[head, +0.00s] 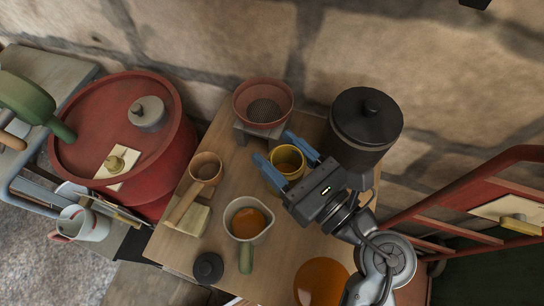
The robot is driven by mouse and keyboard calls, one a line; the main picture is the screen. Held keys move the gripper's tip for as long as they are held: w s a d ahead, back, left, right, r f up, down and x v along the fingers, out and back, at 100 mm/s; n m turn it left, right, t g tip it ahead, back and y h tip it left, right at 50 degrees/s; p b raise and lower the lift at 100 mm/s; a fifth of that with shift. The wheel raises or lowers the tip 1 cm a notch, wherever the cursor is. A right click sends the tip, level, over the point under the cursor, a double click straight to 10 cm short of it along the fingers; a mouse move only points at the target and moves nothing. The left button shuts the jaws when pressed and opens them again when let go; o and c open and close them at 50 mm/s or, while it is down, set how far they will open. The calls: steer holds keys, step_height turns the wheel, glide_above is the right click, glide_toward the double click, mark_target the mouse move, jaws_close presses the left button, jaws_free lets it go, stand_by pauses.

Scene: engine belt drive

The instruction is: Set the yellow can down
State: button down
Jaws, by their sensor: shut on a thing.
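The yellow can (287,159), an open-topped cup shape with a dark inside, is between the two blue fingers of my gripper (284,162) in the head view. The gripper is shut on it. The can appears upright, over the back part of the wooden table (225,200). From this steep angle I cannot tell whether its base touches the table. The gripper body and wrist lie to its lower right and cover part of the table.
A red sieve bowl (263,103) on a stand is behind the can, and a black lidded pot (365,125) is to its right. A pouring bowl (248,220), a wooden ladle (205,170), a black lid (208,267) and an orange disc (321,282) surround the left and front.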

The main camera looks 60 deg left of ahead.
steer(key=shift+s+a+f, duration=0.25)
steer(key=shift+a+f, duration=0.45)
steer(key=shift+a, duration=0.3)
steer(key=shift+f, duration=1.95)
steer(key=shift+f, duration=0.2)
steer(key=shift+c, duration=1.6)
jaws_free()
steer(key=shift+r, duration=0.1)
